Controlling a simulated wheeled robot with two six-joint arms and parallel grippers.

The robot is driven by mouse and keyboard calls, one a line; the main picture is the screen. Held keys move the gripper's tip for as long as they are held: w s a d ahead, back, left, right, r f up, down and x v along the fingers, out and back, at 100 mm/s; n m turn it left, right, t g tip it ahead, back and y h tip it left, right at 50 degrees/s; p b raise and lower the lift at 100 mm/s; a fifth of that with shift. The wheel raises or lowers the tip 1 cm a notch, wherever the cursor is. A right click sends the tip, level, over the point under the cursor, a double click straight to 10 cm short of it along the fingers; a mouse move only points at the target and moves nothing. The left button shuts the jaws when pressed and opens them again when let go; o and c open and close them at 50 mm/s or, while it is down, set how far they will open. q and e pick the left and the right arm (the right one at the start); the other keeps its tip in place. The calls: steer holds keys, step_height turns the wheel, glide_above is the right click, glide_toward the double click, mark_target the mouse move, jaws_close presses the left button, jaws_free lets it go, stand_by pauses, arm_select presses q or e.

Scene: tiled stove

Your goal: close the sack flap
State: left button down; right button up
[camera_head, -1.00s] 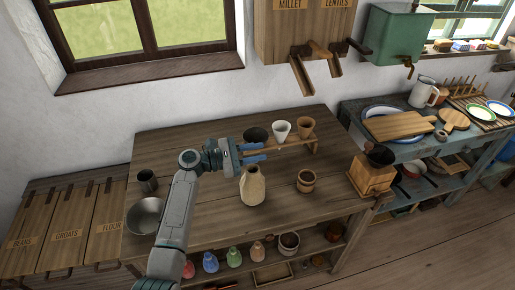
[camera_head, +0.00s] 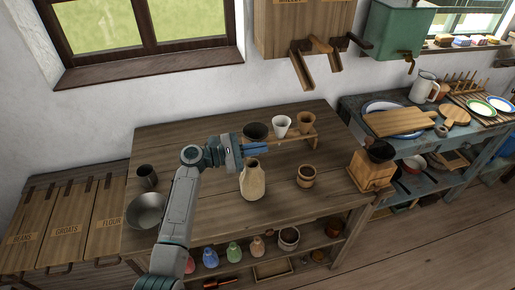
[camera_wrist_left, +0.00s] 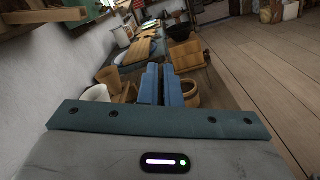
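A beige, bottle-shaped object (camera_head: 253,183), which may be the sack, stands upright on the wooden table (camera_head: 205,215). Its narrow top lies just below my left gripper in the head view, and I cannot make out a flap on it. My left gripper (camera_head: 262,149) has blue fingers, close together, with nothing visible between them. In the left wrist view the fingers (camera_wrist_left: 161,85) stand side by side, pointing along the table. The beige object is not visible in that view. My right gripper is not in view.
Behind the gripper are a dark bowl (camera_head: 256,131), a white cup (camera_head: 281,126) and a brown cup (camera_head: 306,123) on a small rack. A wooden mug (camera_head: 306,176) and a grinder (camera_head: 370,172) stand right. A metal bowl (camera_head: 146,211) and a tin cup (camera_head: 147,177) stand left.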

mark_target(257, 168)
arm_select(q)
steer(key=m+b, duration=0.1)
steer(key=s+f+m+b, duration=0.1)
steer(key=shift+s+d+f+m+b, duration=0.15)
steer(key=shift+d+m+b, duration=0.05)
steer(key=shift+m+b, duration=0.2)
steer(key=shift+s+d+f+m+b, duration=0.1)
steer(key=shift+s+f+m+b, duration=0.15)
steer(key=shift+m+b, duration=0.55)
steer(key=shift+s+d+f+m+b, duration=0.15)
steer(key=shift+s+m+b, duration=0.15)
steer(key=shift+m+b, duration=0.5)
steer(key=c, duration=1.6)
jaws_free()
steer(key=shift+s+a+f, duration=0.1)
steer(key=shift+a, duration=0.4)
steer(key=shift+b+v, duration=1.6)
steer(key=shift+v, duration=3.35)
